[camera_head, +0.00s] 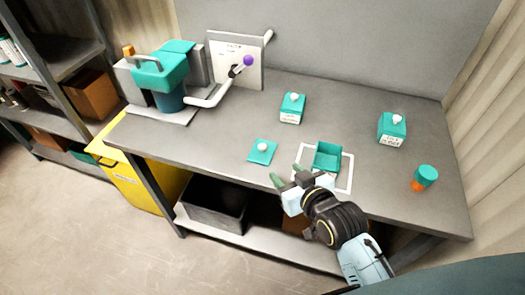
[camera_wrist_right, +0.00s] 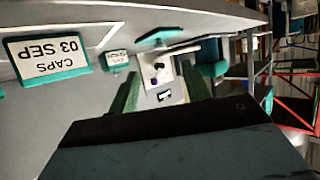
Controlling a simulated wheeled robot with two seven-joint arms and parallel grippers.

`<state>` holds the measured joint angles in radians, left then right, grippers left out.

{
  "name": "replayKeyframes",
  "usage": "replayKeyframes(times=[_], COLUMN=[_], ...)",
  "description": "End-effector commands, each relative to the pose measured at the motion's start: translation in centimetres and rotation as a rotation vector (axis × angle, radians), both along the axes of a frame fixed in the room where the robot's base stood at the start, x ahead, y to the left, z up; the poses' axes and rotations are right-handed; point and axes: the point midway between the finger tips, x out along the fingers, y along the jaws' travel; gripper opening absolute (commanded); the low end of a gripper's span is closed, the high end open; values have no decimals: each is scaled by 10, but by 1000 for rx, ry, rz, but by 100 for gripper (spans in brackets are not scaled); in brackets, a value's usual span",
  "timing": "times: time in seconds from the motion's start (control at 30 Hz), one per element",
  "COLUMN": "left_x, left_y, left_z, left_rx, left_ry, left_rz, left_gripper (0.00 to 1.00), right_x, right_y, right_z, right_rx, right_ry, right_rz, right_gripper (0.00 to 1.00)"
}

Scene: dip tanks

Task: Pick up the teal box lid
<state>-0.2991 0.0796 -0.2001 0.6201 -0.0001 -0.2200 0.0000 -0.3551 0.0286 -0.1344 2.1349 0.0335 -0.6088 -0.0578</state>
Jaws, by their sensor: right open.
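The teal box lid (camera_head: 263,151), a flat square with a small pale knob, lies on the grey workbench. In the right wrist view, a thin teal plate (camera_wrist_right: 155,38) just beyond the fingers looks like this lid. My right gripper (camera_head: 287,175) is open and empty at the bench's front edge, nearer the camera than the lid and apart from it. Its green fingers (camera_wrist_right: 161,90) stand apart in the wrist view. An open teal box (camera_head: 327,157) stands to the right of the lid, inside a white outline. My left gripper is out of view.
Two lidded boxes (camera_head: 292,108) (camera_head: 392,129) with white labels stand behind and to the right. A teal-capped orange bottle (camera_head: 424,178) is near the right edge. A teal machine (camera_head: 165,75) with a white pipe stands at the left. The bench behind the lid is clear.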

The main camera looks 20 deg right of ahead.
Motion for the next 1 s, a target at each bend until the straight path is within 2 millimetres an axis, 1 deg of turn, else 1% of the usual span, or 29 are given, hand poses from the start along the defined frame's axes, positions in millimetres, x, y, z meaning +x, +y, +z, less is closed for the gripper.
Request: replayKeyframes(times=[0.07,0.3,0.43,0.57,0.67,0.83,1.0], left_x=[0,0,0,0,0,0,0], left_y=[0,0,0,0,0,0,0], left_z=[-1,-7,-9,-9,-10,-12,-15], left_rx=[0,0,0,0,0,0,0], left_ry=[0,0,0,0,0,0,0], left_rz=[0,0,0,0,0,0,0], left_gripper=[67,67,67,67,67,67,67], right_x=[11,54,68,74,83,109,122], right_y=[2,9,11,12,13,14,17], right_z=[-2,-19,-26,-28,-29,-32,-40], right_rx=[3,3,2,2,2,1,1], right_ry=[-11,-11,-9,-8,-8,-9,-7], right_rz=[0,0,0,0,0,0,0], right_gripper=[48,48,48,48,48,48,48])
